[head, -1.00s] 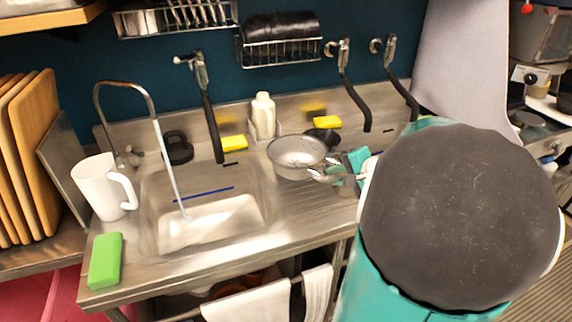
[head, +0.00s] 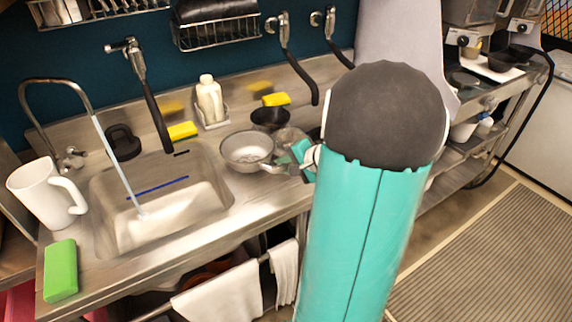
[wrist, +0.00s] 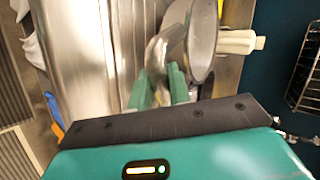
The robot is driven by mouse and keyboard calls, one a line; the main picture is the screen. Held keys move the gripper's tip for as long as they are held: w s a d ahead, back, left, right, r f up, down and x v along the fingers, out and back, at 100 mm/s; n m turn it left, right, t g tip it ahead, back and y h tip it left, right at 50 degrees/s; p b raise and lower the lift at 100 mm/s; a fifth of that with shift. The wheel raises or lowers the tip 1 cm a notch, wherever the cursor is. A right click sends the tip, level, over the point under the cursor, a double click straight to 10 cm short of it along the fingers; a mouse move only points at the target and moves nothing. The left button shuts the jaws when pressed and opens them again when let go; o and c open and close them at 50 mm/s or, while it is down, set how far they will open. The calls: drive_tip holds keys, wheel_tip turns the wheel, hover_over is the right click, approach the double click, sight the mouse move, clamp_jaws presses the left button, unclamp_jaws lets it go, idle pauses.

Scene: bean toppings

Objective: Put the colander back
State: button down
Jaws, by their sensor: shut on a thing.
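The colander (head: 247,150) is a round silver bowl with a handle. In the head view it is just right of the sink (head: 165,205), over the metal counter; I cannot tell whether it touches the counter. My gripper (head: 292,168) is at its right side, partly hidden by my arm. In the wrist view the colander (wrist: 204,42) is tilted in the picture ahead of the fingers. There, my gripper (wrist: 159,84) has its two green fingers shut on the colander's handle (wrist: 155,52).
A dark bowl (head: 270,117) and a yellow sponge (head: 276,99) are behind the colander. A white bottle (head: 210,100) stands at the back. A white pitcher (head: 45,192) and a green block (head: 61,270) are left of the running tap. A shelf rack (head: 480,120) stands right.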

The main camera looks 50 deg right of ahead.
drive_tip(key=shift+f, duration=0.3)
drive_tip(key=c, duration=1.3)
unclamp_jaws()
